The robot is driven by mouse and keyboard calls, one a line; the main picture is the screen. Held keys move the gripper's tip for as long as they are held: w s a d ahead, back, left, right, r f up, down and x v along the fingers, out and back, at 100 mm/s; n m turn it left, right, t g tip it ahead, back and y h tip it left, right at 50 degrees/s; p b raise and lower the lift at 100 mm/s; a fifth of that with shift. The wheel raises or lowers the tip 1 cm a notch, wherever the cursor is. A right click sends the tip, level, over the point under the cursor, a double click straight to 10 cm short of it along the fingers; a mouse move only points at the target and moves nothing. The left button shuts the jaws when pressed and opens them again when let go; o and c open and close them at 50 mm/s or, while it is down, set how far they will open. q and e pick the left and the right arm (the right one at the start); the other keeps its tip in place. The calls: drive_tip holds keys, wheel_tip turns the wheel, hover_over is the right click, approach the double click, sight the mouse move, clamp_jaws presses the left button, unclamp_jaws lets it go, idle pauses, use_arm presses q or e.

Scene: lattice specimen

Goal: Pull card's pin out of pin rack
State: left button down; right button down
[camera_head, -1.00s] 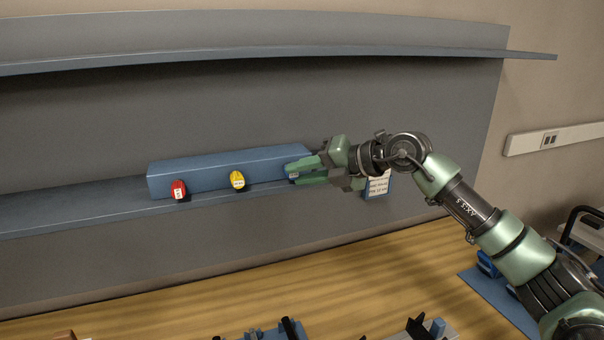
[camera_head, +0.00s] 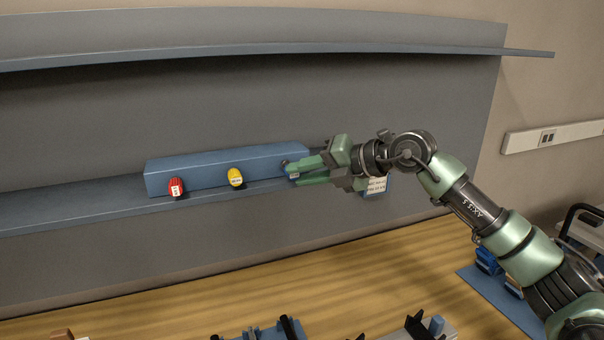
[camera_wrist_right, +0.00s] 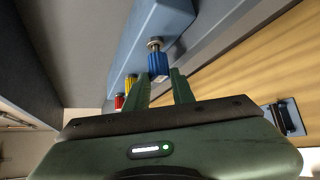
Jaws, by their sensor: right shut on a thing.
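The pin rack (camera_head: 215,170) is a long blue bar on the lower shelf. A red pin (camera_head: 176,187) and a yellow pin (camera_head: 236,177) stick out of its front. A blue pin (camera_wrist_right: 158,64) is at the rack's right end, with a short grey metal part showing between its head and the rack in the wrist view. My right gripper (camera_head: 296,175) is shut on the blue pin, whose head lies between the fingertips and is mostly hidden in the head view. A card (camera_head: 377,185) with small print hangs behind the right gripper, partly covered. My left gripper is not in view.
The lower shelf (camera_head: 60,212) runs under the rack, and an upper shelf (camera_head: 270,50) runs above it. The wooden tabletop (camera_head: 300,275) is clear in its middle, with dark and blue fixtures at its near edge. A blue mat (camera_head: 502,298) lies at right.

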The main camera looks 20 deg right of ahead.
drive_tip(key=s+b, duration=0.3)
drive_tip(key=s, duration=0.4)
idle(0.5)
drive_tip(key=shift+d, duration=0.1)
